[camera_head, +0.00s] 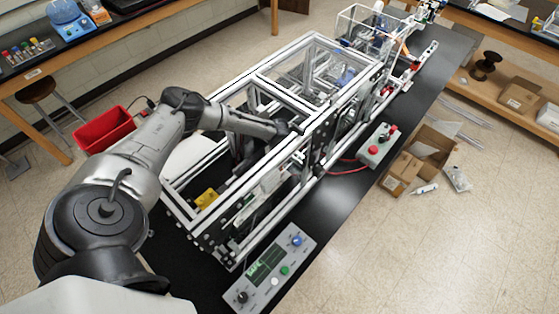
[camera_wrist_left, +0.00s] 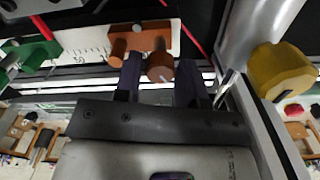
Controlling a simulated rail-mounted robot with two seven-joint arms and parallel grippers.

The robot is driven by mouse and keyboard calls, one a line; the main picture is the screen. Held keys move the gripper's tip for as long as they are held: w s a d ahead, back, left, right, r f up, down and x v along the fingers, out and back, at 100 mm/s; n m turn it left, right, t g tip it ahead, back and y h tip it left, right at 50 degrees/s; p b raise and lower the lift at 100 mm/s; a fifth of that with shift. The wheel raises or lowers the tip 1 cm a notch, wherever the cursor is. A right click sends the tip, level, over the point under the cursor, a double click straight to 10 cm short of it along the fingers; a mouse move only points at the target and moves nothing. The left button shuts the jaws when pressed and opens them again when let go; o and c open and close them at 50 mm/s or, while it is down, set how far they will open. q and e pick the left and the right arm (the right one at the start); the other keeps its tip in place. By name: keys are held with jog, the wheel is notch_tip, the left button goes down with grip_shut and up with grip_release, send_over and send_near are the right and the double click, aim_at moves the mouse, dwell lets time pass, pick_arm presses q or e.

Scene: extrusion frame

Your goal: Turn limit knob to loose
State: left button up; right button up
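My left arm reaches in from the left over the extrusion frame (camera_head: 292,42); its fingertips are not clear in the head view. In the left wrist view my left gripper (camera_wrist_left: 162,82) is open, its two dark fingers apart. A round orange-brown knob (camera_wrist_left: 160,67) shows between the fingertips, with a gap visible toward the right finger; I cannot tell whether the left finger touches it. It sits by an orange-brown block (camera_wrist_left: 148,38) on a white marked scale (camera_wrist_left: 85,40). No label shows which knob is the limit knob. My right gripper is not in view.
A yellow knob (camera_wrist_left: 281,71) is right of the gripper, and a green clamp-like part (camera_wrist_left: 25,55) is left. Frame bars surround the arm. A control panel (camera_head: 265,272) with knobs and a button box (camera_head: 378,145) stand on the black bench. A red bin (camera_head: 104,130) is behind the arm.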

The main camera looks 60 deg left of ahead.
pick_arm(q)
jog(key=c, duration=0.6)
jog(key=shift+o, duration=0.2)
jog(key=n+p, duration=0.1)
jog(key=n, duration=0.2)
jog(key=shift+r, duration=0.1)
jog(key=n+p, duration=0.2)
jog(key=n, duration=0.2)
jog(key=shift+n, duration=0.3)
jog(key=n+p, duration=0.2)
jog(key=n, duration=0.2)
jog(key=shift+n+p, duration=1.05)
jog(key=shift+n, duration=0.95)
